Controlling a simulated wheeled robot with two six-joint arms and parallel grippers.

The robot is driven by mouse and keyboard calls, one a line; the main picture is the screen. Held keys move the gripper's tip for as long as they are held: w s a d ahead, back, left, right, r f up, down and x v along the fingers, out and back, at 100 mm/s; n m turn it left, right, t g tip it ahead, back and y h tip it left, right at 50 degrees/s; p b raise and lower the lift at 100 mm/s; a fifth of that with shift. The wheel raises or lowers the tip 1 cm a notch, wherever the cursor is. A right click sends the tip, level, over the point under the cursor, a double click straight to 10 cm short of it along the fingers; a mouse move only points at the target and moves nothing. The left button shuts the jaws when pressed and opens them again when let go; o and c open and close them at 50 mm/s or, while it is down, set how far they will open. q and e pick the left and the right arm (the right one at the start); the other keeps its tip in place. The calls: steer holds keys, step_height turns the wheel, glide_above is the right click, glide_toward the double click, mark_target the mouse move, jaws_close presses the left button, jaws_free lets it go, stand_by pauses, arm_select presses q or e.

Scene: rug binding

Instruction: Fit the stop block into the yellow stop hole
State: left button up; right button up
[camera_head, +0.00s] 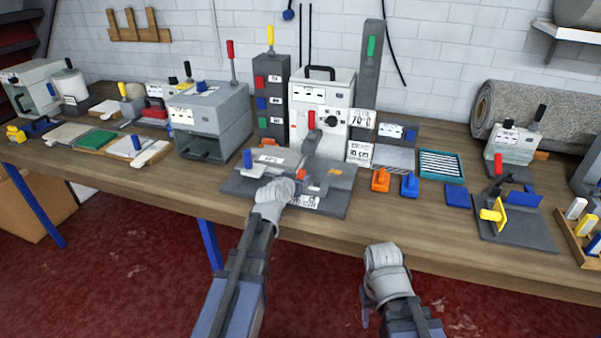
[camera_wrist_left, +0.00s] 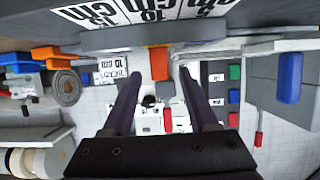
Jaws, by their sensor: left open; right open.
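A small orange block (camera_wrist_left: 159,63), which looks like the stop block, shows between the fingertips of my left gripper (camera_wrist_left: 160,75) in the left wrist view. The fingers are open, with space on both sides of it. In the head view my left wrist is over the front of the grey base plate (camera_head: 235,186) of the middle machine, and it hides most of the fingers. Printed cm labels (camera_wrist_left: 140,12) lie close to the block. I cannot make out the yellow stop hole. My right gripper (camera_head: 367,314) is open and empty in front of the table edge.
An orange block (camera_head: 381,179) and a blue one (camera_head: 409,185) stand right of the plate. A teal tray (camera_head: 441,166) lies further right.

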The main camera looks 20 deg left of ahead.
arm_select(q)
steer(key=p+v, duration=0.2)
steer(key=v, duration=0.5)
steer(key=shift+s+r, duration=0.2)
steer(key=shift+s, duration=0.1)
steer(key=s+d+f+m+g+h, duration=0.2)
steer(key=s+d+f+g, duration=0.3)
steer(key=d, duration=0.4)
steer(key=s+d+f+g+y, duration=0.2)
steer(key=s+d+f+g, duration=0.2)
steer(key=s, duration=0.6)
steer(key=s+d+f+m+g+y, duration=0.1)
steer(key=s+d+f+g, duration=0.3)
steer(key=s, duration=0.6)
steer(key=shift+s+f+g+y, duration=0.15)
steer(key=shift+f+g+y, duration=0.1)
steer(key=shift+g+y, duration=0.2)
steer(key=shift+d, duration=0.1)
